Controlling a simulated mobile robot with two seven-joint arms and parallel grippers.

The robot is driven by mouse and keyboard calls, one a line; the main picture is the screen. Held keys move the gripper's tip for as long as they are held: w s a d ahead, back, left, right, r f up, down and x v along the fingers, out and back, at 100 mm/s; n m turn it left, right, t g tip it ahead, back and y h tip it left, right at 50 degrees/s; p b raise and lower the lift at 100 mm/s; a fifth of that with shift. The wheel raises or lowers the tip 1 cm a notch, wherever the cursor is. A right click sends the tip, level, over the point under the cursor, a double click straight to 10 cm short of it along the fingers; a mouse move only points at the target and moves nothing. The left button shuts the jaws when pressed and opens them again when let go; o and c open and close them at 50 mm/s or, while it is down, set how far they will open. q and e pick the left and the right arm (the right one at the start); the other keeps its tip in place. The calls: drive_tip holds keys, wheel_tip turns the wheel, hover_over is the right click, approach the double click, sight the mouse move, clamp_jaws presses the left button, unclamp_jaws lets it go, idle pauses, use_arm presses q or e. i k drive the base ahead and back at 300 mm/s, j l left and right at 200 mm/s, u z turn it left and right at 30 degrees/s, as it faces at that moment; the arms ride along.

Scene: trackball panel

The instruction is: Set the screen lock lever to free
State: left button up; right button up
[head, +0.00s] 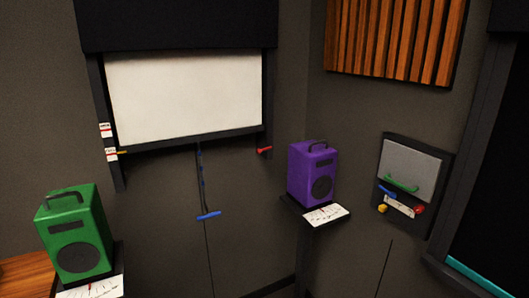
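A white pull-down screen (184,97) hangs in a dark frame on the grey wall. A small orange-yellow lever (121,152) sticks out at the frame's lower left, pointing right. Two small white labels stand beside the frame there, an upper one (105,130) and a lower one (111,154). The lever is level with the lower label; the lettering is too small to read. A red handle (264,150) sticks out at the frame's lower right. I cannot tell for certain which of these is the screen lock lever. Neither of my grippers is in view.
A blue pull handle (208,216) hangs on a cord below the screen. A green speaker (75,235) stands at lower left and a purple speaker (313,172) on a stand. A grey wall panel (408,170) with coloured handles is at right.

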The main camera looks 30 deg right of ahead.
sight(259, 150)
drive_tip(key=i+z, duration=0.1)
drive_tip(key=z, duration=0.4)
drive_tip(key=i+z, duration=0.1)
drive_tip(key=z, duration=0.35)
drive_tip(key=i+z, duration=0.1)
drive_tip(key=z, duration=0.4)
drive_tip(key=i+j+z, duration=0.75)
